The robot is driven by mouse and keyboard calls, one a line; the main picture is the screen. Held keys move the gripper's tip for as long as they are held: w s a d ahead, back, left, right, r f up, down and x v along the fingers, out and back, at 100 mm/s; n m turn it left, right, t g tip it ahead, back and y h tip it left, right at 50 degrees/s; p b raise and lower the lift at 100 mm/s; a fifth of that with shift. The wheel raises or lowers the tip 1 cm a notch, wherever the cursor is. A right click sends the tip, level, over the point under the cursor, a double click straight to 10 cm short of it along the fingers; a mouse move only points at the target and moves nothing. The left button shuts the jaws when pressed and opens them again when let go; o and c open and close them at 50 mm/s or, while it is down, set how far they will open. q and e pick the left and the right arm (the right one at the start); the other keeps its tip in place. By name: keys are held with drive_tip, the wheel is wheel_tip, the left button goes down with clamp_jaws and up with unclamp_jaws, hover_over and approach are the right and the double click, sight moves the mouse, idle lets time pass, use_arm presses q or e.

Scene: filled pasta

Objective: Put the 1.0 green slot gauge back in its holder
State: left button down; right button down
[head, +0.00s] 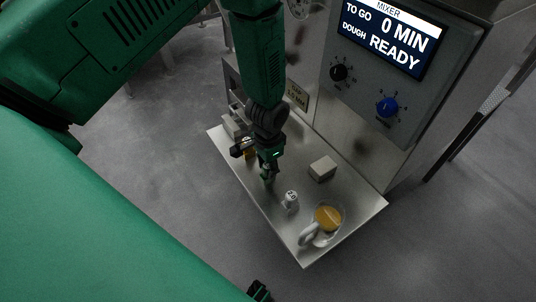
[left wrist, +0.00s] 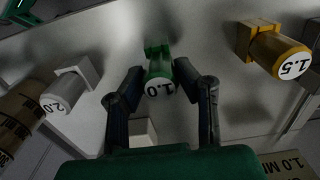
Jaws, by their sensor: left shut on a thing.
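My left gripper (head: 268,177) points down over the steel shelf and is shut on the green 1.0 slot gauge (left wrist: 160,84). In the left wrist view the gauge's white round face with "1.0" shows between the two dark fingers (left wrist: 158,70). In the head view the gauge is mostly hidden by the fingers. I cannot clearly tell which part is its holder.
The yellow 1.5 gauge (left wrist: 275,55) and the white 2.0 gauge (left wrist: 66,90) flank the green one. A pale block (head: 322,168) and a glass cup of orange-brown stuff (head: 327,219) stand on the shelf (head: 305,247). The mixer panel (head: 395,55) rises behind.

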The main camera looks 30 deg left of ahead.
use_arm(q)
drive_tip(key=c, duration=0.9)
unclamp_jaws()
idle(0.4)
wheel_tip(320, 180, up, 7)
drive_tip(key=p, duration=0.6)
idle(0.4)
